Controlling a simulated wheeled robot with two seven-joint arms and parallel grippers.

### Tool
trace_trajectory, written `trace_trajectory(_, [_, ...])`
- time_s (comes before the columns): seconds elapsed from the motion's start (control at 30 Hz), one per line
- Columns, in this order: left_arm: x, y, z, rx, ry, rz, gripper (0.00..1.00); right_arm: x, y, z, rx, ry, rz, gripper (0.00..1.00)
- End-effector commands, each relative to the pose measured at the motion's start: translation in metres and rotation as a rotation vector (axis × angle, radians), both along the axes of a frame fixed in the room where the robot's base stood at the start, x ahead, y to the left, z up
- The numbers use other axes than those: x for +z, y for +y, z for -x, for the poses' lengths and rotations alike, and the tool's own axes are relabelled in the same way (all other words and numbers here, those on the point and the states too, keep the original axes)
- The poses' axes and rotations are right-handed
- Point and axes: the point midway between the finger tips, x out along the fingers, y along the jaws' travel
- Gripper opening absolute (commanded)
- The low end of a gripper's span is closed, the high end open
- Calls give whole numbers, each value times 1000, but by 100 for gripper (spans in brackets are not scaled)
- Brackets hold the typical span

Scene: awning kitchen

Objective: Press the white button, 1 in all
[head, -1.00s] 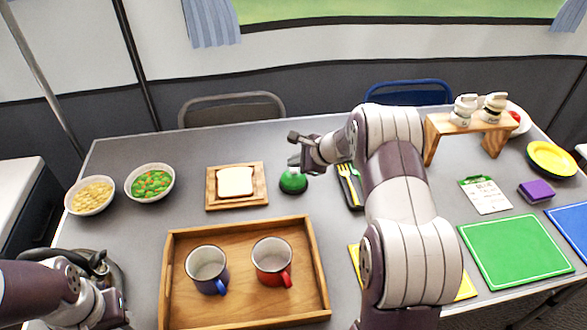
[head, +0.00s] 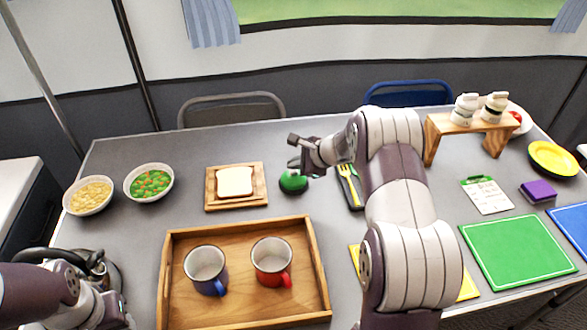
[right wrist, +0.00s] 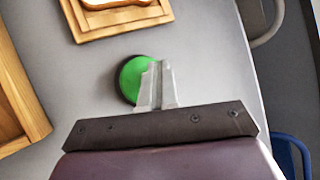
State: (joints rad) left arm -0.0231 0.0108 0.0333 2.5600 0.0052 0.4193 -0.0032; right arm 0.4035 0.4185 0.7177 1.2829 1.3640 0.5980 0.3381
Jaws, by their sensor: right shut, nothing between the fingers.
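A green domed button (head: 293,184) on a dark base stands on the grey table, right of the bread board. I see no white button. My right gripper (head: 294,168) is shut and empty, with its fingertips at the button's top in the head view. In the right wrist view, the shut fingertips (right wrist: 157,66) overlap the right part of the green button (right wrist: 132,77). I cannot tell whether they touch it or whether it is pressed down. My left arm shows at the lower left, but its fingers are not in view.
A wooden board with bread (head: 234,181) lies left of the button. A tray (head: 240,312) with two mugs is in front. A dark holder with yellow cutlery (head: 347,178) is close on the right. A wooden stand (head: 440,125) is farther right. Two bowls are at left.

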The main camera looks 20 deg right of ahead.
Motion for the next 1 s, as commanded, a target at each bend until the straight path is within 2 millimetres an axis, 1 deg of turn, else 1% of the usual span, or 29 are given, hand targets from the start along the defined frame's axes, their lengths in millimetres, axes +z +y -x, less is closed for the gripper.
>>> trace_trajectory(0.23, [2, 0, 0, 0, 0, 0, 42, 2, 0, 0, -1, 2, 0, 0])
trace_trajectory(0.5, [14, 0, 0, 0, 0, 0, 42, 18, 0, 0, 1, 1, 0, 0])
trace_trajectory(0.87, [14, 0, 0, 0, 0, 0, 42, 19, 0, 0, 1, 1, 0, 0])
trace_trajectory(1.0, [21, 0, 0, 0, 0, 0, 42, 28, 0, 0, 0, 0, 0, 0])
